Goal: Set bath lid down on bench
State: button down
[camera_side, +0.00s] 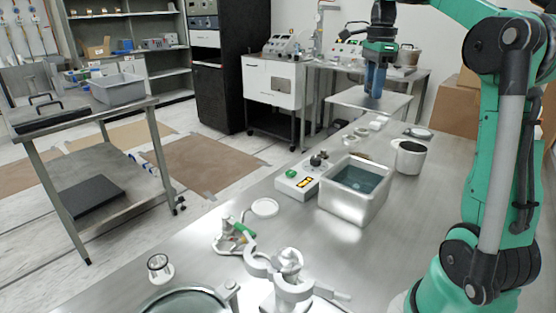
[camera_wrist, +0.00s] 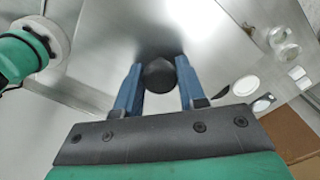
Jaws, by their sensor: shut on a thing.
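My gripper (camera_side: 375,93) is at the far end of the bench (camera_side: 440,185), blue fingers pointing down. In the wrist view its fingers (camera_wrist: 159,88) are shut around a round black knob (camera_wrist: 158,74). The knob belongs to the bath lid (camera_side: 350,97), a flat pale metal plate that looks level under the fingertips. The wrist view does not clearly separate the lid's metal from the bench's. Whether the lid touches the bench cannot be told. The bath (camera_side: 352,212), a square steel tank, stands uncovered mid-bench, with dark liquid inside.
A control box (camera_side: 297,180) stands left of the bath. Glassware and a clamp (camera_side: 290,275) fill the near end. Bare bench lies right of the bath.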

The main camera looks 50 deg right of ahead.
jog(key=shift+r, duration=0.9)
jog(key=shift+a+r, duration=0.2)
jog(key=a+f, duration=0.3)
jog(key=a, duration=0.5)
send_over(327, 244)
notch_tip(327, 244, down, 20)
jog(key=shift+w+f, duration=0.1)
jog(key=shift+f, duration=2.35)
jog(key=shift+f, duration=0.1)
jog(key=c, duration=0.5)
grip_release()
